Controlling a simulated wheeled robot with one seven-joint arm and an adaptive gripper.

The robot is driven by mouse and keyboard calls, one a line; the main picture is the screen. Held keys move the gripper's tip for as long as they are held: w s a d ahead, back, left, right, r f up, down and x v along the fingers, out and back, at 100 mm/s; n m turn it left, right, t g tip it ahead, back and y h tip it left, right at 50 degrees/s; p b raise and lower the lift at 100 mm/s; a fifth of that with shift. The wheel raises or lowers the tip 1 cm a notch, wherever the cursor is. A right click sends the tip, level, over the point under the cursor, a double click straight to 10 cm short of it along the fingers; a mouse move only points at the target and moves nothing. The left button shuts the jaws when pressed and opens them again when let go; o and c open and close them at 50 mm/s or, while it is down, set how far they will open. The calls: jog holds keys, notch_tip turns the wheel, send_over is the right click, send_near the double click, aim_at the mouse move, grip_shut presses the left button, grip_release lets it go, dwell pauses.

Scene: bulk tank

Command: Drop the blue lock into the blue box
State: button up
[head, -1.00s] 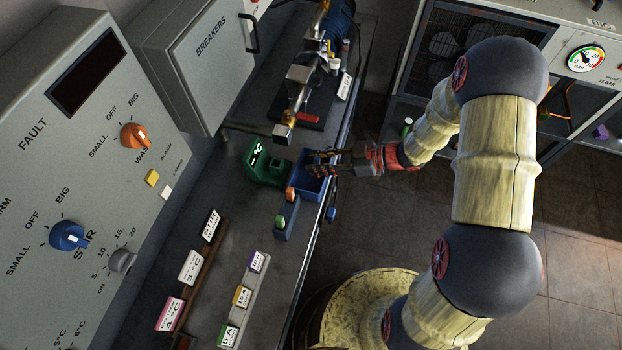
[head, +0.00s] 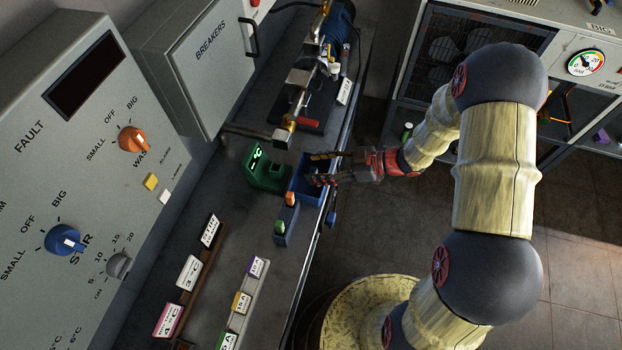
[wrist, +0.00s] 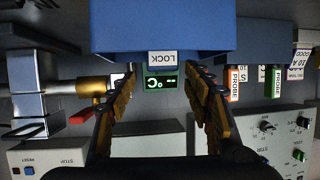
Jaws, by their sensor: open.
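The blue box (head: 299,192) stands near the bench's front edge in the head view. It fills the top middle of the wrist view (wrist: 165,25), with a white LOCK label (wrist: 162,58) on its edge. My gripper (head: 320,168) is open above the box's right side, its fingers spread wide apart. In the wrist view the fingers (wrist: 160,88) show nothing between them, only the background beyond. I cannot make out the blue lock; the box's floor is largely hidden by my fingers and dark.
A green display unit (head: 266,172) stands just left of the box. A holder (head: 287,222) with orange-topped and green-topped probes stands just in front. A brass pipe assembly with a red handle (head: 308,123) lies behind. Label racks (head: 245,290) occupy the nearer bench.

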jog(key=shift+d, duration=0.1)
jog(key=v, duration=1.2)
